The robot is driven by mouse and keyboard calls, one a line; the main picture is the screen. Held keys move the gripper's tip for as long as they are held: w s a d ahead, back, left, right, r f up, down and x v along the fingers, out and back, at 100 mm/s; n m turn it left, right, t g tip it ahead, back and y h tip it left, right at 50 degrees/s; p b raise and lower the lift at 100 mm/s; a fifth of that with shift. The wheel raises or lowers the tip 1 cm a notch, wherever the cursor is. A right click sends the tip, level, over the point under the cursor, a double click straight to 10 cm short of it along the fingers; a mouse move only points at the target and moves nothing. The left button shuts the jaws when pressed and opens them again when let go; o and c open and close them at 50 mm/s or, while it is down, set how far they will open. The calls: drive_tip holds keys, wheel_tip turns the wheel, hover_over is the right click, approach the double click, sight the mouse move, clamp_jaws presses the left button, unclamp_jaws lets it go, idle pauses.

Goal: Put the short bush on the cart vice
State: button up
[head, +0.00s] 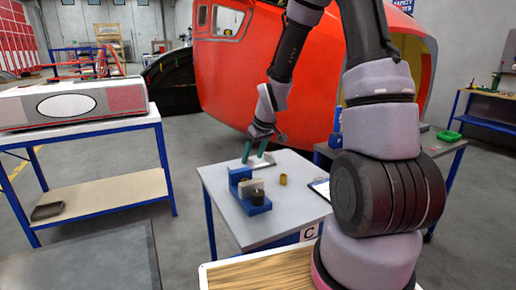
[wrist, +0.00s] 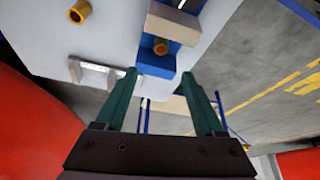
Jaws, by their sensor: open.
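A brass bush (head: 283,180) stands upright on the grey cart top, right of the blue vice (head: 239,176). It also shows at the top left of the wrist view (wrist: 80,12). The vice (wrist: 154,64) has pale jaw blocks. I cannot tell which bush is the short one. My gripper (head: 258,152) is open and empty, its teal fingers above the cart's far edge, behind the vice and bush. The fingers (wrist: 161,74) show apart in the wrist view.
A silvery bar-shaped part (head: 262,162) lies on the cart top near my fingers. A clipboard (head: 320,188) lies at the cart's right edge. A bench with a red-and-grey box (head: 72,104) stands left. A large red nosecone (head: 290,80) stands behind the cart.

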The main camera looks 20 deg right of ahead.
drive_tip(key=s+d+r+m, duration=0.1)
drive_tip(key=s+r, duration=0.2)
drive_tip(key=r, duration=0.3)
drive_tip(key=s+d+r+m+t, duration=0.1)
drive_tip(key=s+r+m, duration=0.15)
drive_tip(key=r, duration=0.35)
drive_tip(key=s+d+r+m, duration=0.1)
drive_tip(key=s+r, duration=0.2)
drive_tip(key=r, duration=0.3)
drive_tip(key=s+r+m+t, duration=0.1)
drive_tip(key=s+r+m, duration=0.1)
drive_tip(key=s+r, duration=0.3)
drive_tip(key=s+r+m, duration=0.2)
drive_tip(key=s+r, duration=0.3)
drive_tip(key=s, duration=0.4)
drive_tip(key=shift+s+d+m+t, duration=0.3)
drive_tip(key=shift+d+m+t, duration=0.05)
drive_tip(key=shift+d+t, duration=0.05)
drive_tip(key=shift+r, duration=0.1)
drive_tip(key=c, duration=0.3)
drive_tip(key=shift+c, duration=0.2)
